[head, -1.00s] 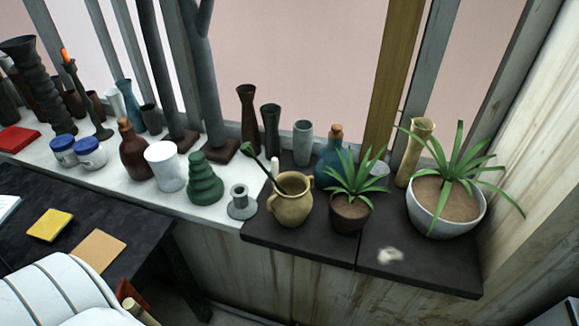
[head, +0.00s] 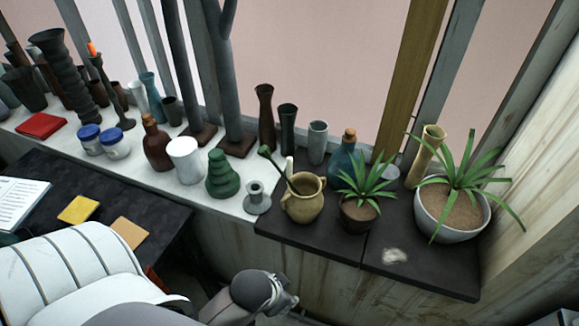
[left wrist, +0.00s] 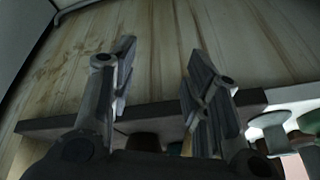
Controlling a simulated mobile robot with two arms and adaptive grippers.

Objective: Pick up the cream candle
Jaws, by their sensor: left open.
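A slim pale upright stick (head: 289,168), which looks like the cream candle, stands on the dark shelf board behind the tan two-handled jug (head: 303,205). The jug hides its lower part. My left gripper shows at the bottom of the head view (head: 284,298), in front of the shelf and below its top, well apart from the candle. In the left wrist view the left gripper (left wrist: 163,62) has its two fingers spread with nothing between them. It faces the wooden panel and the dark shelf edge. The candle is not clear in that view. My right gripper is not in view.
A grey candle holder (head: 257,200) and a green stacked vase (head: 221,176) stand left of the jug. A potted plant (head: 358,215) stands close on its right. Dark vases (head: 286,130) stand behind. The dark shelf edge (head: 310,250) lies between my gripper and these things.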

